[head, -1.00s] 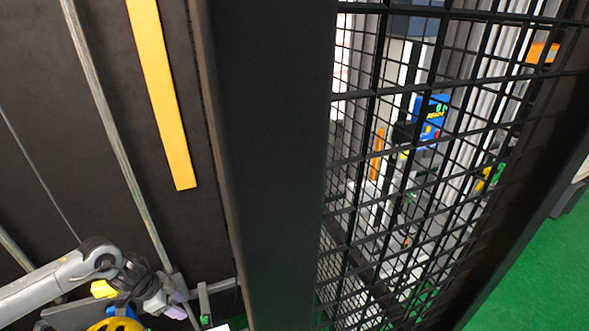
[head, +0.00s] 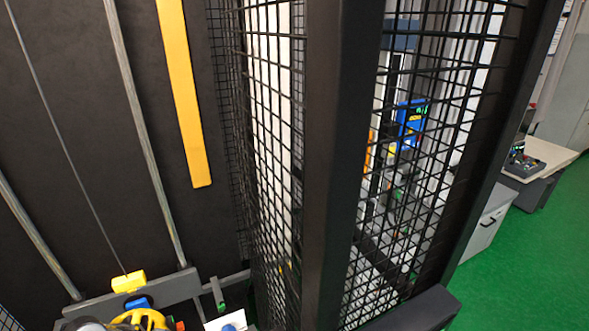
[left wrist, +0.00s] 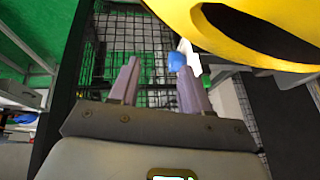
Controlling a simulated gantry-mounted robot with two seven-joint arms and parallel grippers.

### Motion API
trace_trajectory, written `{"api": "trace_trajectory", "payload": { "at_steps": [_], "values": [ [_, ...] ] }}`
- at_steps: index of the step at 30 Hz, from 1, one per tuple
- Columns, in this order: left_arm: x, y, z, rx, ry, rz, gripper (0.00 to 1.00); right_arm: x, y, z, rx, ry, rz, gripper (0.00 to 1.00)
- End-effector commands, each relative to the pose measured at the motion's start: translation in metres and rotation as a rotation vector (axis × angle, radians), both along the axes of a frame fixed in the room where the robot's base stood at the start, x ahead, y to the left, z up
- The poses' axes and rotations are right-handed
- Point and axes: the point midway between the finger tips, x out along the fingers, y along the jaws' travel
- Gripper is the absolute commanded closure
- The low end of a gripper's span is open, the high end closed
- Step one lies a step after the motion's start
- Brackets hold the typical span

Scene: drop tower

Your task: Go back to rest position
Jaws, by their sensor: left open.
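My left gripper (left wrist: 159,65) shows in the left wrist view with its two purple-grey fingers apart and nothing between them. A black mesh and green floor lie beyond the fingers. A large yellow curved part (left wrist: 245,35) hangs close at the upper right of the gripper, apart from the fingers. A small blue part (left wrist: 177,62) shows just past the right fingertip. In the head view I cannot clearly make out the left gripper. My right gripper is in neither view.
The drop tower's grey crossbar (head: 172,290) carries a yellow block (head: 129,282), with a yellow part (head: 140,319) below it. Metal guide rods (head: 145,130) run beside it. A black mesh cage with a thick post (head: 335,150) stands to the right. Green floor (head: 530,260) is open at far right.

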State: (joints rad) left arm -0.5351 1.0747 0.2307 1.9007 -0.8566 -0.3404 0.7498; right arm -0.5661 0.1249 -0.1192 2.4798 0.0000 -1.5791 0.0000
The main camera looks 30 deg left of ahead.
Motion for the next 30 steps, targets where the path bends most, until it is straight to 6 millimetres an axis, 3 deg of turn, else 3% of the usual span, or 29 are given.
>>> {"api": "trace_trajectory", "payload": {
  "at_steps": [7,12,15,26,30],
  "values": [
    [-0.010,-0.077,-0.022,0.057,-0.112,0.094,0.53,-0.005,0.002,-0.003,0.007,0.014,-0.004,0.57],
    [-0.028,-0.140,-0.011,0.084,-0.106,0.254,0.53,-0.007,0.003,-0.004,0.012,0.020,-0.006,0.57],
    [-0.043,-0.167,0.001,0.073,-0.054,0.336,0.53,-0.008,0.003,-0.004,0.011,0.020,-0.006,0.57],
    [-0.096,-0.240,0.044,-0.068,0.192,0.498,0.53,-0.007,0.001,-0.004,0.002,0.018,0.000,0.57],
    [-0.098,-0.240,0.079,-0.065,0.203,0.497,0.53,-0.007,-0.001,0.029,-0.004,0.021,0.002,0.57]
  ]
}}
